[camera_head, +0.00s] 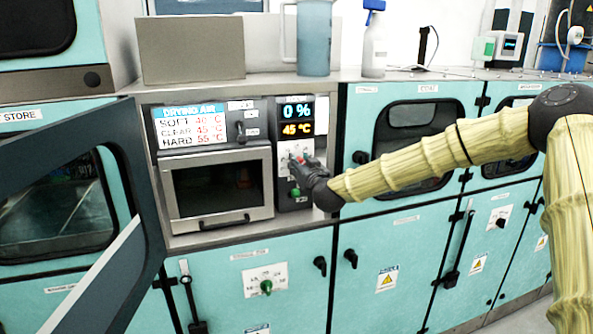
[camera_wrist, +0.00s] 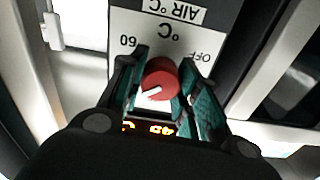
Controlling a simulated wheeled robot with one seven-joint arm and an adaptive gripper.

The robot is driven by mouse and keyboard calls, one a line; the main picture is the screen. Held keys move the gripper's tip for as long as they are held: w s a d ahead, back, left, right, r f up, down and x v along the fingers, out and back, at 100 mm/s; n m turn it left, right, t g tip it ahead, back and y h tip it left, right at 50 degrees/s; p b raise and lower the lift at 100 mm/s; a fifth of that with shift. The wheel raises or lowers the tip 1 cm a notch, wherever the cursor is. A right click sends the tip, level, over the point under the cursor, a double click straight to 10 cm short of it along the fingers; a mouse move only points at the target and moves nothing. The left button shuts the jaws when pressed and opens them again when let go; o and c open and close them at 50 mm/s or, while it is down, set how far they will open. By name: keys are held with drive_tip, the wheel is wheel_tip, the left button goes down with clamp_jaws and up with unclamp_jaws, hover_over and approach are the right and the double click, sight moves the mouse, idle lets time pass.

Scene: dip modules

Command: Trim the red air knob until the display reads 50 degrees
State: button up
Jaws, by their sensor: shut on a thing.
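The red air knob (camera_wrist: 160,78) sits between the two fingers of my gripper (camera_wrist: 160,92) in the wrist view. The gripper is shut on the knob. A white mark shows on the knob's face, and the dial plate around it reads "60", "°C" and "OFF". In the head view my gripper (camera_head: 300,168) is at the control panel and largely hides the knob. The display (camera_head: 297,128) reads 45 °C in orange, with 0 % in blue above it. The orange digits also show, upside down, in the wrist view (camera_wrist: 160,129).
A green knob (camera_head: 295,192) is just below my gripper. The drying oven (camera_head: 262,195) with its closed window door is to the left, under a chart (camera_head: 190,127) of SOFT 40, CLEAR 45, HARD 55 °C. An open teal door (camera_head: 150,225) stands at the left.

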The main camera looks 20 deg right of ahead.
drive_tip(key=m+b, duration=0.4)
drive_tip(key=shift+d, duration=0.1)
drive_tip(key=shift+m+b, duration=0.9)
drive_tip(key=shift+b, duration=0.2)
drive_tip(key=shift+d+r, duration=0.1)
drive_tip(key=shift+r, duration=0.1)
drive_tip(key=o, duration=1)
drive_tip(key=shift+f, duration=0.1)
drive_tip(key=s, duration=1.2)
drive_tip(key=shift+d, duration=0.2)
